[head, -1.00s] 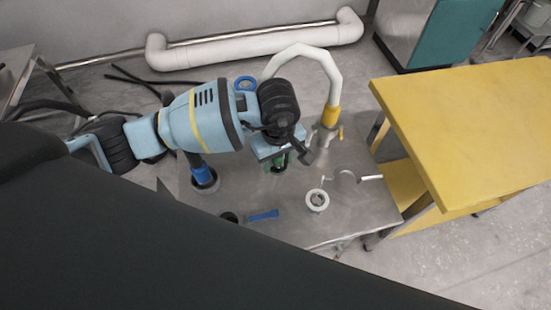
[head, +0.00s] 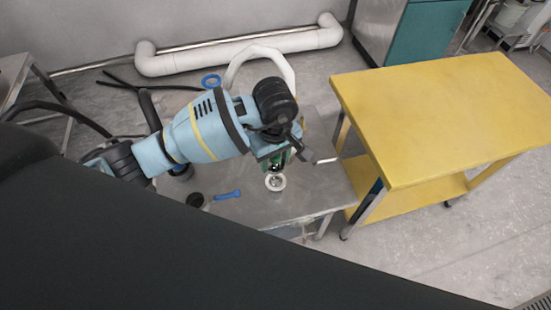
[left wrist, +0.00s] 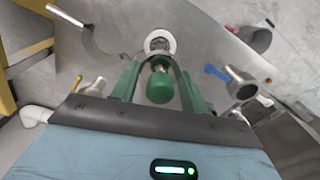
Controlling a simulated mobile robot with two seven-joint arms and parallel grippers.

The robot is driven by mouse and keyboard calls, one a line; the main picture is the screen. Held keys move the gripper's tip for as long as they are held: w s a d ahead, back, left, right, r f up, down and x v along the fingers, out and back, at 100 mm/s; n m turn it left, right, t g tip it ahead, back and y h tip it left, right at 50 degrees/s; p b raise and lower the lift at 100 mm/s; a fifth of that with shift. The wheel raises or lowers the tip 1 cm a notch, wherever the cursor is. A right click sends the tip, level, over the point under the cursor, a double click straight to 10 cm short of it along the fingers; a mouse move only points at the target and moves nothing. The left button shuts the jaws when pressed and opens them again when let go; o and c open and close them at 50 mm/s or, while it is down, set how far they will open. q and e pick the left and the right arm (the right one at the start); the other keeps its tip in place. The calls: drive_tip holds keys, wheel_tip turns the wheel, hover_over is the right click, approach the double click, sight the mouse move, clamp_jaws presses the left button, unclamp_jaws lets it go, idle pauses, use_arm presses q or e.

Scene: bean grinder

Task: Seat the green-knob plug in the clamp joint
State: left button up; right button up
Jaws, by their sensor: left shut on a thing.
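My left gripper (head: 278,164) is shut on the green-knob plug; the green knob (left wrist: 160,88) sits between its green fingers in the left wrist view. The plug's metal end points toward the clamp joint, whose pale round ring (left wrist: 160,42) lies just beyond it. In the head view the ring (head: 275,182) is on the metal table, right by the fingertips. The plug appears above or at the ring; I cannot tell whether they touch. My right gripper is not in view.
A blue-handled tool (head: 227,194) and a dark round part (head: 195,200) are left of the ring on the metal table (head: 255,208). A white curved hose (head: 262,52) rises behind my gripper. A yellow table (head: 430,115) stands close on the right.

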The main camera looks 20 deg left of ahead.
sight(276, 180)
use_arm(q)
drive_tip(key=shift+d+r, duration=0.1)
drive_tip(key=shift+d, duration=0.05)
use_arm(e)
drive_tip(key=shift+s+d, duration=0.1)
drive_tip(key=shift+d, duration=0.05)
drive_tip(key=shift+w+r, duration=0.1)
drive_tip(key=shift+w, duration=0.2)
